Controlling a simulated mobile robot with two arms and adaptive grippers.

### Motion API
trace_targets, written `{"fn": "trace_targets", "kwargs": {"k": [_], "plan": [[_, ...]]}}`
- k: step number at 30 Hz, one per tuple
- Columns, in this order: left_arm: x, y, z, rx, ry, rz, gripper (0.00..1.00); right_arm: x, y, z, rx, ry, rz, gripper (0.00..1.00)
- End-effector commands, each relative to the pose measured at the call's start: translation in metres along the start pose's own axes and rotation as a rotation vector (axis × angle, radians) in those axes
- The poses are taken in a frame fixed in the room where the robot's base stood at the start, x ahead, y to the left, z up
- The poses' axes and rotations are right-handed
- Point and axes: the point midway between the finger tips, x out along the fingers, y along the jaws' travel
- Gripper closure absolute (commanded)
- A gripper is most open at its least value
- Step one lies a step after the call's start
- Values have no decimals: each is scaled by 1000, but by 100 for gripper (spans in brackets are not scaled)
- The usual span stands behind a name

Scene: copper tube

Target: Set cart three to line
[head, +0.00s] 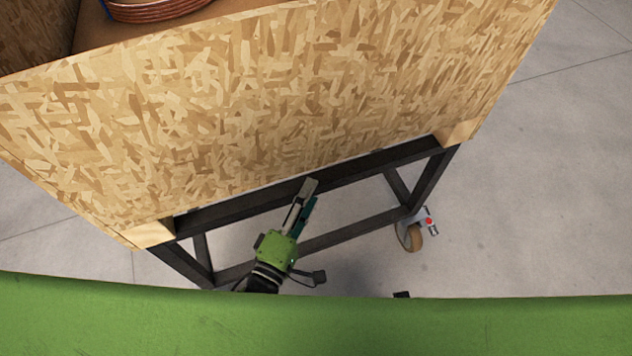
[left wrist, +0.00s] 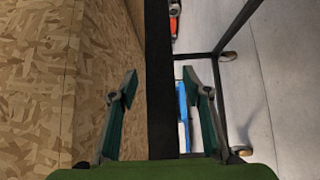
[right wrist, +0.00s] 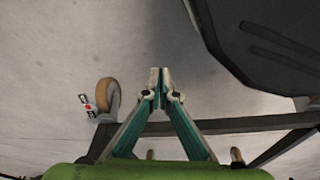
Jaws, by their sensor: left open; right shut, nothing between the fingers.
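A cart with a chipboard box (head: 260,95) on a dark metal frame (head: 405,155) fills much of the head view. A caster wheel (head: 414,238) with a red-marked brake shows at its lower right. My left gripper (head: 308,190) is at the frame's upper bar, below the box. In the left wrist view my left gripper (left wrist: 160,82) is open, its fingers on either side of the dark bar (left wrist: 160,40). In the right wrist view my right gripper (right wrist: 160,75) is shut and empty, near a frame bar (right wrist: 240,124) and a caster wheel (right wrist: 108,95). I cannot tell if it touches the bar.
A copper tube coil (head: 155,10) lies inside the box at the top left. Bare grey concrete floor (head: 540,200) is clear to the right of the cart. In the left wrist view a blue object (left wrist: 183,105) and an orange-red object (left wrist: 174,8) show beyond the bar.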

Motion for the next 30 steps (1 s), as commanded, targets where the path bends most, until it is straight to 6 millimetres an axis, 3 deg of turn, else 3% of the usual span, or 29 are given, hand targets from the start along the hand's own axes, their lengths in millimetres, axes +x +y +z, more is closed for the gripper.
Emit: {"fn": "trace_targets", "kwargs": {"k": [3, 7, 19, 20, 25, 30], "plan": [[22, 0, 0, 0, 1, 2, 56, -4, 0, -5, 1, 4, 1, 100], [36, -1, 0, 1, 0, 0, 56, -9, 1, -9, 1, 7, 1, 100], [44, 0, 0, 0, 0, -2, 56, -13, 1, -13, 2, 12, 1, 100], [44, 0, 0, 0, 0, -2, 58, -13, 1, -13, 2, 12, 1, 100], [44, -1, 0, 0, 0, -2, 100, -13, 1, -12, 2, 11, 1, 100], [44, 0, 0, 0, 0, -1, 100, -12, 1, -11, 2, 9, 1, 100]]}}
